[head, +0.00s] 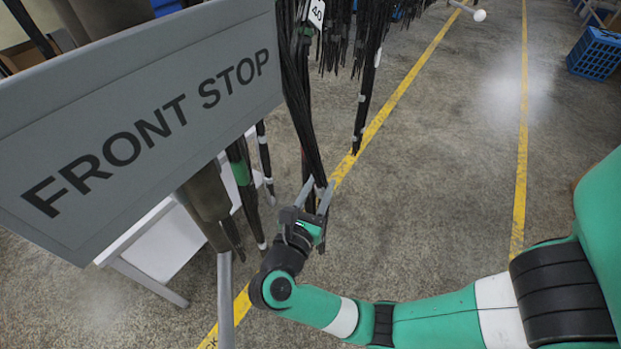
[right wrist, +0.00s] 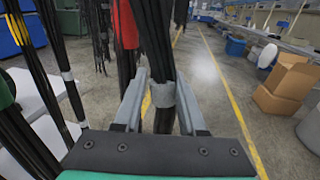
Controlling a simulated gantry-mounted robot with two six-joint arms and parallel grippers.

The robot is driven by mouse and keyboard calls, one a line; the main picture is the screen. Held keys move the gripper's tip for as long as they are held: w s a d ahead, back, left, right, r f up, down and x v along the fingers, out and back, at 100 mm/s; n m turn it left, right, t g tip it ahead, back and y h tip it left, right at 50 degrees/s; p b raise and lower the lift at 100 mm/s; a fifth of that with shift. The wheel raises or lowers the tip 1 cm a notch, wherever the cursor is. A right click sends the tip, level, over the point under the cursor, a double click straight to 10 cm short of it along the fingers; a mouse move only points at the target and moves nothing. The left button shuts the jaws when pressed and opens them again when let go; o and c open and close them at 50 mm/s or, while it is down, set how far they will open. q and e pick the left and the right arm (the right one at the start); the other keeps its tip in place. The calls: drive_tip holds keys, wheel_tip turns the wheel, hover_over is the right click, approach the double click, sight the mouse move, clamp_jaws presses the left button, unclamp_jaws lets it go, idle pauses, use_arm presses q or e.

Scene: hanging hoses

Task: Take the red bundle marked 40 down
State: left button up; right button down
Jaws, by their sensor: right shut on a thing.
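A white tag reading 40 (head: 316,12) hangs at the top of the head view among black hoses. A long black hose bundle (head: 300,110) hangs just beside it; I cannot tell for sure that the tag belongs to this bundle. My right gripper (head: 318,196) is shut on this bundle near its lower end. In the right wrist view the held bundle (right wrist: 155,40) passes between the fingers, with a grey band (right wrist: 163,95) there. A red sleeve (right wrist: 126,25) shows on a hose bundle just behind it, to the left. My left gripper is not in view.
A grey FRONT STOP board (head: 150,125) fills the left of the head view. Other dark bundles (head: 368,90) hang behind and at left. A white table (head: 165,240) stands below the board. Cardboard boxes (right wrist: 283,85) stand at right. The floor at right is mostly clear.

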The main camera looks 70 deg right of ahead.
drive_tip(key=s+a, duration=0.2)
drive_tip(key=s, duration=0.7)
drive_tip(key=shift+s+p, duration=0.25)
drive_tip(key=shift+p, duration=0.05)
idle(0.3)
drive_tip(key=shift+c, duration=2)
unclamp_jaws()
drive_tip(key=shift+f, duration=0.1)
drive_tip(key=a+b, duration=0.6)
drive_tip(key=a, duration=0.5)
drive_tip(key=shift+w+a+r, duration=0.15)
drive_tip(key=shift+a+r, duration=0.1)
drive_tip(key=shift+a, duration=0.1)
